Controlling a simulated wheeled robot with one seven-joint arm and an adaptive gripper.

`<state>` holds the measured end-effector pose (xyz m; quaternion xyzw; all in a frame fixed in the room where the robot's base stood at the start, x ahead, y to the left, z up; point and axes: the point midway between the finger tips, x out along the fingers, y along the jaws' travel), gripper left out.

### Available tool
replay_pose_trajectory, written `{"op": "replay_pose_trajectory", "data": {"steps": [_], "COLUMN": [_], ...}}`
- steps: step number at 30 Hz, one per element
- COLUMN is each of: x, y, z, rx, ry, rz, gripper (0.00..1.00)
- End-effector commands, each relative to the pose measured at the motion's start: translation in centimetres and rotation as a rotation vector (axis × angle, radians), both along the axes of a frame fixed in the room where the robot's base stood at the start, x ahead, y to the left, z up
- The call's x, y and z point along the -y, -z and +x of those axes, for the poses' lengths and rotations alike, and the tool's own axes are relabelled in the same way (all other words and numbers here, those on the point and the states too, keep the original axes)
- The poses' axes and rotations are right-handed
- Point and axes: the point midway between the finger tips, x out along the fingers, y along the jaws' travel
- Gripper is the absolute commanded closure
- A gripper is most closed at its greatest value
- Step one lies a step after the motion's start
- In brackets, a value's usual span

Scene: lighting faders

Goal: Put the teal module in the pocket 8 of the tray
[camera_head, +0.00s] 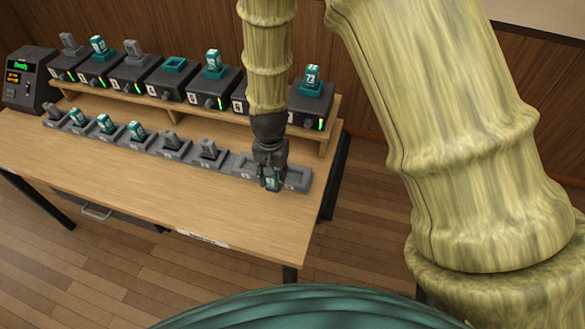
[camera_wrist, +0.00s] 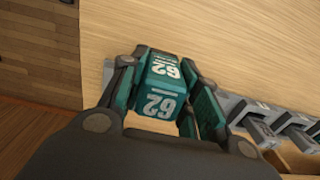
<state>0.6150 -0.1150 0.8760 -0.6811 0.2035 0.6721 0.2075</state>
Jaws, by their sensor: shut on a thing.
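A teal module (camera_head: 272,184) marked 62 is held between the fingers of my gripper (camera_head: 270,176). The grey tray (camera_head: 305,179) runs along the table. Its right-hand end has two pockets without modules: one left of my gripper, the other, the end pocket (camera_head: 297,175), partly behind and right of it. The module is over or at this end of the tray; I cannot tell whether it touches. The pocket numbers are too small to read surely.
Several grey and teal modules, such as a teal one (camera_head: 136,131), stand in the tray's left pockets. Behind, a wooden shelf (camera_head: 190,110) carries dark fader units, some with modules. A display box (camera_head: 30,78) stands at far left. The front tabletop (camera_head: 150,190) is clear.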

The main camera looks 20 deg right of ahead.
Motion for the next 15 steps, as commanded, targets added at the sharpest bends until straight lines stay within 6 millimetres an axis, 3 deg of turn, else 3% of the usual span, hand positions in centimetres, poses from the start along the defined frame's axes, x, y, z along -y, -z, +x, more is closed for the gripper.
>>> {"op": "replay_pose_trajectory", "data": {"steps": [7, 15], "x": [4.6, 7.7], "y": [2.1, 2.1], "z": [4.7, 6.2], "rx": [-0.023, -0.023], "ry": [0.006, 0.005], "rz": [0.001, 0.0], "gripper": [0.93, 0.93]}}
